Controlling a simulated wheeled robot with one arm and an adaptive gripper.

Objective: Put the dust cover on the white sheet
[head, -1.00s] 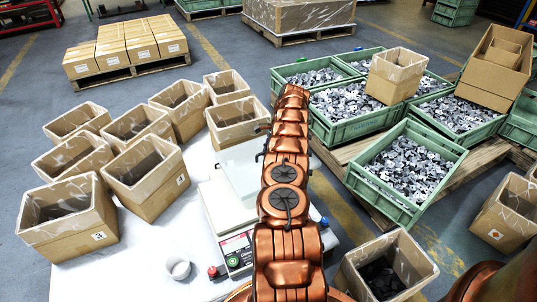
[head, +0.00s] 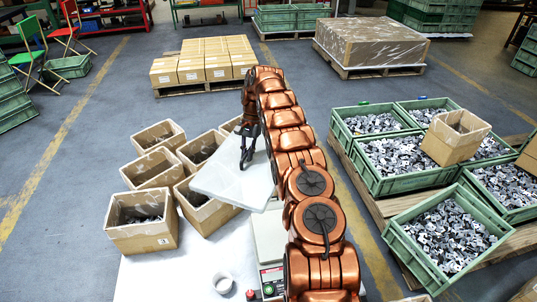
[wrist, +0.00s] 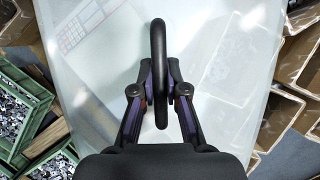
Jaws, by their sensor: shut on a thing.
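The dust cover (head: 228,184) is a translucent whitish box with a black loop handle (wrist: 159,45). In the head view it hangs slightly tilted beside and partly in front of the open cartons, above the sheet's far part. My gripper (head: 249,137) is shut on the handle; in the wrist view its fingers (wrist: 159,88) close on both sides of the loop. The cover (wrist: 225,120) fills most of the wrist view. The white sheet (head: 150,275) lies on the floor, with bare room at the front left. The scale (head: 270,238) stands on the sheet, partly hidden by my arm.
Several open cartons (head: 140,236) stand along the sheet's left and far side, close to the cover. A small white cup (head: 222,283) stands on the front of the sheet. Green crates of metal parts (head: 408,238) are on pallets at the right.

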